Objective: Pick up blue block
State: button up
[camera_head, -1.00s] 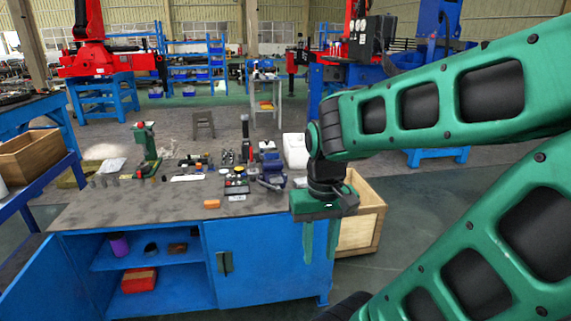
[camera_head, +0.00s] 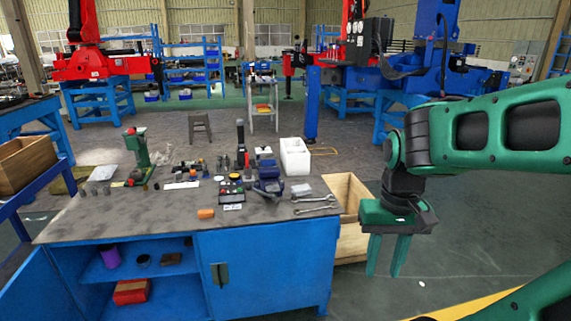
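I cannot make out a plain blue block for certain. A dark blue vise-like piece (camera_head: 268,188) sits at the right-hand part of the workbench top (camera_head: 150,215), with another small blue item (camera_head: 266,163) just behind it. My gripper (camera_head: 384,272) hangs fingers down to the right of the workbench, beyond its right edge. Its two green fingers are apart and nothing shows between them.
Wrenches (camera_head: 315,204), an orange piece (camera_head: 205,213), a white bin (camera_head: 294,157) and a green tool stand (camera_head: 138,150) are on the bench. A wooden crate (camera_head: 350,240) stands at its right. The bench's front left top is mostly clear.

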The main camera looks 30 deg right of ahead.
aim_at(269, 159)
jog(key=z, duration=0.05)
jog(key=i, duration=1)
jog(key=u, duration=0.05)
